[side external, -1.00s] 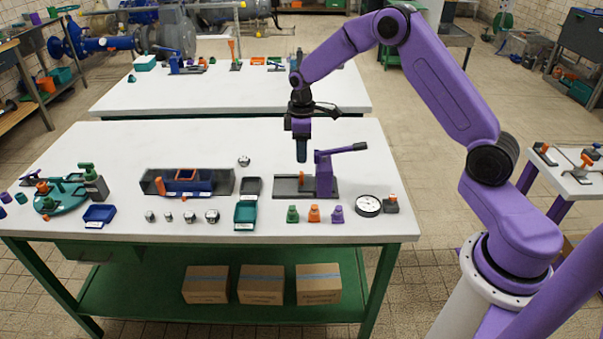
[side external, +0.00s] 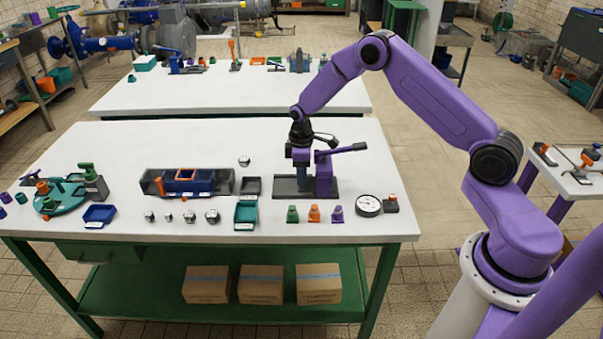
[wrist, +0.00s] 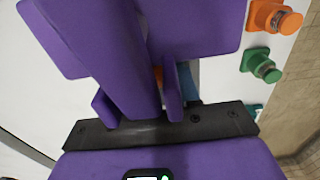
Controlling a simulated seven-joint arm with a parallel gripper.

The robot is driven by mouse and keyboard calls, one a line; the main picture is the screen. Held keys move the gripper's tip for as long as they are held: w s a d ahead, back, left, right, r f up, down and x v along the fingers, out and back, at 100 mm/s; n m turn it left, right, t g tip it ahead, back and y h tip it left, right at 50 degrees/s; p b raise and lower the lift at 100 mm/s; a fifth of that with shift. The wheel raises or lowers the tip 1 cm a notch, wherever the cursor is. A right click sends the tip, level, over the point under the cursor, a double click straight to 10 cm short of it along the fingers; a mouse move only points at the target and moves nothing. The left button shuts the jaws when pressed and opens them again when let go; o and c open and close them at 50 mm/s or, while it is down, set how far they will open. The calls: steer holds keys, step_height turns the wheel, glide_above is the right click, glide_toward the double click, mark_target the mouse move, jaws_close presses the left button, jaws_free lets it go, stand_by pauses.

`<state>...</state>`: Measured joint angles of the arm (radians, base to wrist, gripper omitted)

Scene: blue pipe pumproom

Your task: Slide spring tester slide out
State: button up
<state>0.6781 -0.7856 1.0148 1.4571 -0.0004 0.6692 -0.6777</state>
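The spring tester (side external: 324,175) is a purple upright block with a long lever pointing right, on a dark grey base near the right end of the front table. Its slide cannot be clearly told apart from the dark base (side external: 284,187). My gripper (side external: 302,185) is low over the base, just left of the purple upright. Whether it touches is unclear. In the wrist view the purple tester (wrist: 120,55) fills much of the picture and hides most of the fingers, with a bit of blue-grey (wrist: 188,80) showing behind it. I cannot see whether the gripper is open or shut.
Green (side external: 292,214), orange (side external: 314,214) and purple (side external: 337,214) small pieces stand in front of the tester. A round dial (side external: 368,205) lies to the right. A dark tray (side external: 251,186) and a teal tray (side external: 246,214) are to the left.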

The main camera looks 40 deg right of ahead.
jaws_close()
steer(key=w+a, duration=0.7)
steer(key=shift+o, duration=2.4)
jaws_free()
steer(key=shift+w+a, duration=0.1)
steer(key=shift+r, duration=0.15)
step_height(320, 180, up, 17)
